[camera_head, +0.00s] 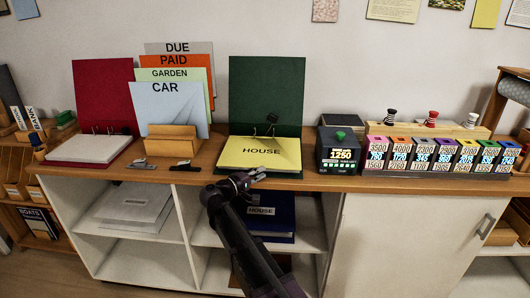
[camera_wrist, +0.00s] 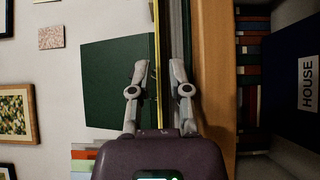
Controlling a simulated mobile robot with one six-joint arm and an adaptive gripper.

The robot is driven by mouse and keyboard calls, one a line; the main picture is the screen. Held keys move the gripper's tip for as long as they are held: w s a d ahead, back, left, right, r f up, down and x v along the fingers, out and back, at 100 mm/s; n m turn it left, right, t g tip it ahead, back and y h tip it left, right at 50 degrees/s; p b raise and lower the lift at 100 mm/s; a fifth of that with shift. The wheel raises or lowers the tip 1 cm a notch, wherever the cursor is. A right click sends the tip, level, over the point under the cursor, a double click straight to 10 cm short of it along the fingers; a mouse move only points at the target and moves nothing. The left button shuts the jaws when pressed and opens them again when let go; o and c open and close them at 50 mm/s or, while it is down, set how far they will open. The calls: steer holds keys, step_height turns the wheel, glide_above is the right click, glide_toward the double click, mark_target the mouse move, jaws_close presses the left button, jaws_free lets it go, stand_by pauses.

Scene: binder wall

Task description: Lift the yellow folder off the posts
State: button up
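The yellow folder marked HOUSE (camera_head: 283,155) lies flat on the base of an open dark green binder (camera_head: 267,85) on the countertop. The binder's metal posts (camera_head: 271,124) stand at the folder's back edge. The far finger overlaps the green base in that view. I cannot tell whether either finger touches the folder.
A red binder (camera_head: 103,85) and a wooden holder with labelled cards (camera_head: 172,138) stand to the left. A dark box with a display (camera_head: 340,152) and a row of coloured tags (camera_head: 440,154) stand to the right. A blue HOUSE binder (camera_head: 267,215) sits on the shelf below.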

mark_target(268, 168)
steer(key=shift+x, duration=2.2)
steer(key=shift+w+a+r, duration=0.1)
steer(key=shift+c, duration=0.2)
jaws_close()
